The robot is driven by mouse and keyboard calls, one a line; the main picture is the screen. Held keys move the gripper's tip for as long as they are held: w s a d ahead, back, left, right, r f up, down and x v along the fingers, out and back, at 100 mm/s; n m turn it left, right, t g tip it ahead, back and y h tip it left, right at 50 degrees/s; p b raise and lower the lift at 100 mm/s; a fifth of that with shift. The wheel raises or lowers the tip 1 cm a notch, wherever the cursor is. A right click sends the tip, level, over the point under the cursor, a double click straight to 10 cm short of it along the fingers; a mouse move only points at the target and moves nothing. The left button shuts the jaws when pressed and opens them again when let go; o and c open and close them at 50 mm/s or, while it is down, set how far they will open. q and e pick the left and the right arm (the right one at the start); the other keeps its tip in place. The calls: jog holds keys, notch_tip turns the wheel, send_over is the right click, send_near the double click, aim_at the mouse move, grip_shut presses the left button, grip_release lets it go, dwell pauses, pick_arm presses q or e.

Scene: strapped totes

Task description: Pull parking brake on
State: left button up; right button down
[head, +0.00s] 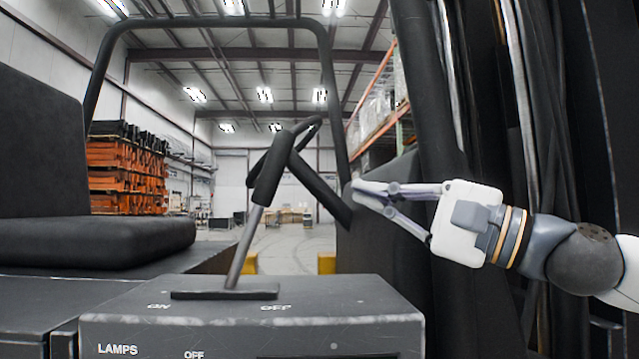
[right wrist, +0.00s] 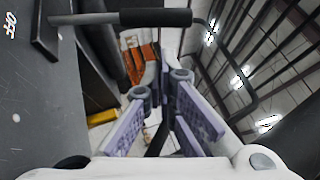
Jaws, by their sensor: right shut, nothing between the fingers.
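The parking brake lever has a black grip (head: 268,170) on a grey shaft. It rises from a flat slot plate (head: 225,293) on a dark console, tilted to the right, towards the OFF lettering and away from ON. In the right wrist view the lever's grip (right wrist: 155,17) lies across the top, beyond the fingers. My right gripper (head: 358,192) is to the right of the lever, clear of it, with its fingers pointing left. Its fingertips come together with nothing between them. My left gripper is not in view.
The console (head: 250,330) also carries LAMPS and OFF lettering at its front. A black seat (head: 95,240) is at left. A black bar frame (head: 335,110) and a dark angled bar (head: 320,185) stand behind the lever. Dark upright panels crowd the right side. Orange stacks stand far left.

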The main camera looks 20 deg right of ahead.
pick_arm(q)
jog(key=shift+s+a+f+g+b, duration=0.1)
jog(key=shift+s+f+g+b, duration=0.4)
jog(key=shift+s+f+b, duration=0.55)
pick_arm(e)
jog(key=x, duration=1)
jog(key=shift+f, duration=0.2)
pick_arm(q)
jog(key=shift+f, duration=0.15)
pick_arm(e)
jog(key=shift+a+r, duration=0.1)
pick_arm(q)
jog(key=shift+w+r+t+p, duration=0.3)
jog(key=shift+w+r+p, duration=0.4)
jog(key=shift+p, duration=0.1)
pick_arm(e)
jog(key=w+a+r, duration=0.1)
jog(key=a, duration=0.5)
jog(key=w+a+r, duration=0.2)
jog(key=a, duration=0.4)
jog(key=shift+w+a+r, duration=0.2)
jog(key=shift+w+a, duration=0.15)
